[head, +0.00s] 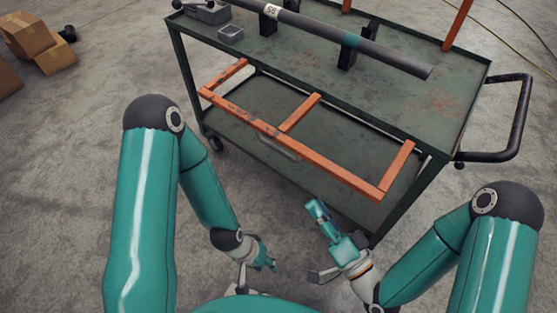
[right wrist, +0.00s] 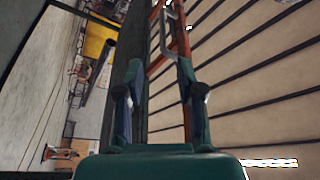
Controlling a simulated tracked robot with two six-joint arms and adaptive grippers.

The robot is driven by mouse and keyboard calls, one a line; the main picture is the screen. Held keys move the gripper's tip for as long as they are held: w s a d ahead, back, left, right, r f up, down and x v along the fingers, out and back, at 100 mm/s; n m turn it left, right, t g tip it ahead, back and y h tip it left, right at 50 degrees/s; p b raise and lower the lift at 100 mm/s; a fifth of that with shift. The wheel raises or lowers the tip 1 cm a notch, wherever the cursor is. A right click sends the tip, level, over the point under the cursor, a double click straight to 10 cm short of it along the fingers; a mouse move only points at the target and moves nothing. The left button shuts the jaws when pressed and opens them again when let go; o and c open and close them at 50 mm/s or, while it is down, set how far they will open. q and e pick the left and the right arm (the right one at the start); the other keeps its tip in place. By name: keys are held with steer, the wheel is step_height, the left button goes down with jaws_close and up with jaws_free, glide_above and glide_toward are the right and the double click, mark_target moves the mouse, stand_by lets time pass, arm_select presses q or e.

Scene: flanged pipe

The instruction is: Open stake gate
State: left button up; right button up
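The orange stake gate (head: 337,169) is a long worn bar with three short crosspieces along the near side of the green cart (head: 400,110). A metal handle (head: 279,148) sits near the middle of the long bar. My right gripper (head: 316,208) is below the gate, right of the handle, apart from it in the head view. In the right wrist view its fingers (right wrist: 159,80) are spread and empty; an orange bar (right wrist: 184,45) and a pale metal loop (right wrist: 170,25) show beyond them. My left gripper (head: 268,264) is low over the floor, away from the gate; its finger gap is unclear.
A dark flanged pipe (head: 370,50) rests on black supports on the cart top. A small grey tray (head: 230,34) lies at its left end. Orange posts (head: 457,25) rise at the back. A black push handle (head: 515,120) sticks out right. Cardboard boxes (head: 28,38) stand far left.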

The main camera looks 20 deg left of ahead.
mark_target(278, 148)
steer(key=b+x, duration=0.3)
steer(key=x, duration=0.4)
steer(key=b+x, duration=0.4)
steer(key=x, duration=0.4)
steer(key=shift+w+a+r, duration=0.15)
steer(key=shift+a+r, duration=0.1)
steer(key=shift+r, duration=0.05)
steer(key=shift+w+a+r, duration=0.1)
steer(key=shift+w+a, duration=0.25)
steer(key=shift+a, duration=0.05)
jaws_close()
